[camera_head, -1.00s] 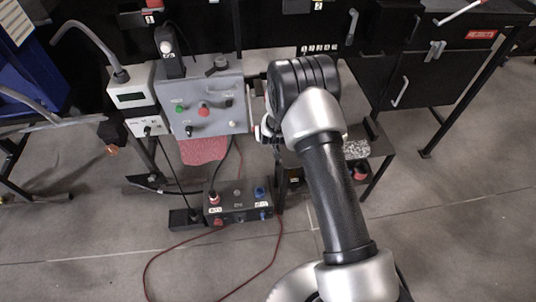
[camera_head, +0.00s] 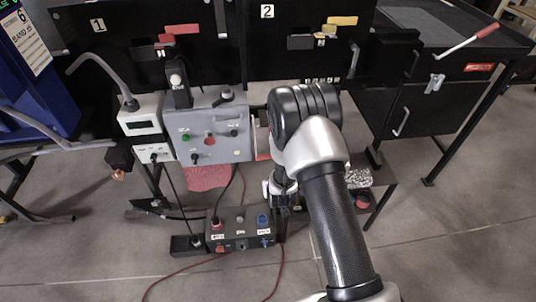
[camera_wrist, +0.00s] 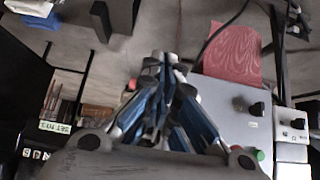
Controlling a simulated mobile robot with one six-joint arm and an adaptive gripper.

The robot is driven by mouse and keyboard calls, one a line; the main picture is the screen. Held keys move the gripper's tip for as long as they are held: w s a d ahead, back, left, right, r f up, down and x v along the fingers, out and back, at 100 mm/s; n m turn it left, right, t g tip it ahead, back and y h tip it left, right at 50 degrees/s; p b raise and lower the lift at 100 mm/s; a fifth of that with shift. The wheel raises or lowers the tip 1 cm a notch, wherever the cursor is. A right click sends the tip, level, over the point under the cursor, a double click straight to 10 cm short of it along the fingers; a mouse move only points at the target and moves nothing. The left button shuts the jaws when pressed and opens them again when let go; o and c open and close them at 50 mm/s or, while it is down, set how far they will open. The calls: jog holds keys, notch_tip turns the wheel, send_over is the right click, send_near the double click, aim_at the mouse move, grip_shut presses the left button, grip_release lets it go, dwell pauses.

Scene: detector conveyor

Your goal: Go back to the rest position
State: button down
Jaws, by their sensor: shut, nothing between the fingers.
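My gripper (camera_wrist: 165,68) shows in the wrist view with its fingers together and nothing between them. In the head view my arm covers the middle right, and the gripper end hangs below the wrist, mostly hidden behind the arm. The grey control panel (camera_head: 210,152) with green and red buttons is left of my arm; part of it also shows at the right of the wrist view (camera_wrist: 240,108). No clear contact between my gripper and anything is visible.
A black button box (camera_head: 240,240) stands low, left of my arm. A white meter box (camera_head: 140,125) is beside the panel. A black cabinet (camera_head: 425,100) with a red label is at the right. A red cable (camera_head: 280,270) lies on the floor. Open floor (camera_head: 470,230) is at the lower right.

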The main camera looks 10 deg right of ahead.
jog(key=s+d+r+g, duration=0.1)
jog(key=s+r, duration=0.2)
jog(key=r, duration=1)
jog(key=s+d+r, duration=0.1)
jog(key=s+r, duration=0.3)
jog(key=r, duration=0.9)
jog(key=s+d+r+g, duration=0.1)
jog(key=s+r, duration=0.3)
jog(key=s, duration=0.5)
jog(key=s+r, duration=0.4)
jog(key=s, duration=0.5)
jog(key=s+d+r+g, duration=0.1)
jog(key=s+r, duration=0.3)
jog(key=s, duration=0.5)
jog(key=shift+s+d+r+g, duration=0.2)
jog(key=shift+s+d+g, duration=0.1)
jog(key=shift+d, duration=0.05)
jog(key=shift+w, duration=0.1)
